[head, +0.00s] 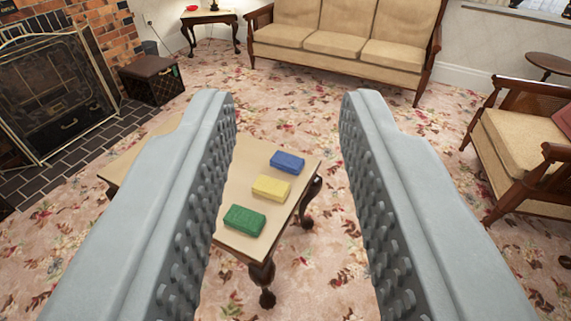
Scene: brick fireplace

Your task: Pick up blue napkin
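A blue napkin (287,161), a small folded block, lies on a low wooden table (238,187) near its far right corner. A yellow napkin (271,188) and a green napkin (244,220) lie in a row with it, closer to me. My gripper (288,110) is open and empty, its two grey fingers wide apart. The fingers are well above and in front of the table, and the blue napkin shows in the gap between them, left of its middle. The left finger hides part of the table.
A cream sofa (340,44) stands at the back and a matching armchair (520,138) at the right. A fireplace screen (60,95) and a dark box stool (151,80) are at the left. Floral carpet (290,105) is clear between table and sofa.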

